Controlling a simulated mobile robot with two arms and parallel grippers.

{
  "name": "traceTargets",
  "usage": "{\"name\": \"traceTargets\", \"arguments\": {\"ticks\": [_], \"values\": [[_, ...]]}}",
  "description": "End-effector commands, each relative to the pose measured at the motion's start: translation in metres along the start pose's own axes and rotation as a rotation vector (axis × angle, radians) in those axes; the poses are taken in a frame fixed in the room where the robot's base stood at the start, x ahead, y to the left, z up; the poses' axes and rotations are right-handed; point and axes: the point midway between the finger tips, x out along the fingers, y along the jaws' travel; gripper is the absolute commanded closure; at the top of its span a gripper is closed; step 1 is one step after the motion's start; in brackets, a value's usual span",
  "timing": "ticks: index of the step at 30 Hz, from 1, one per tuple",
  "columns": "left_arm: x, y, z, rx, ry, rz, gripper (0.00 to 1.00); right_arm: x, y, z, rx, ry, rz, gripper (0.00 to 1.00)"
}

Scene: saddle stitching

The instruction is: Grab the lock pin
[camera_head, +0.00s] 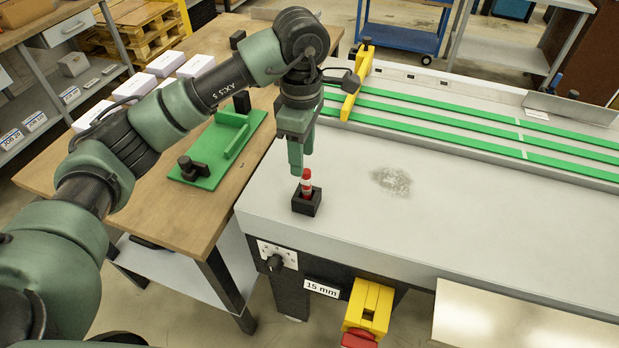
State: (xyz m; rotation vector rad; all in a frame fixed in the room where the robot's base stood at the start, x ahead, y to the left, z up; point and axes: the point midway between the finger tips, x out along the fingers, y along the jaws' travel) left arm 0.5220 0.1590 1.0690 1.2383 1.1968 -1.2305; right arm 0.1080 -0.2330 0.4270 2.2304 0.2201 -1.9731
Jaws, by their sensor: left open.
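My right gripper is out of view.
Green rails (440,125) run along the back of the machine table (470,210), with a yellow bracket (357,82) at their left end. A wooden table (150,205) at the left holds a green fixture (218,148) and white boxes.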

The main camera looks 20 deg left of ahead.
Motion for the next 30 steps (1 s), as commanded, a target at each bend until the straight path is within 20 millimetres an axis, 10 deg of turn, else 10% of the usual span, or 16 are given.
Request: {"name": "traceTargets", "arguments": {"ticks": [7,21,26,30], "values": [[0.028,-0.004,0.009,0.002,-0.004,-0.006,0.55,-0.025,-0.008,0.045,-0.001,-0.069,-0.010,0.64],[0.061,-0.004,0.010,0.001,-0.004,0.000,0.55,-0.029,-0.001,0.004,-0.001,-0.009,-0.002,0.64],[0.061,-0.004,0.010,0.001,-0.005,0.000,0.96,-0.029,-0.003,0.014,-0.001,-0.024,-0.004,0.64],[0.060,-0.003,0.011,0.001,-0.005,0.001,1.00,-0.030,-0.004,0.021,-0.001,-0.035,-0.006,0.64]]}}
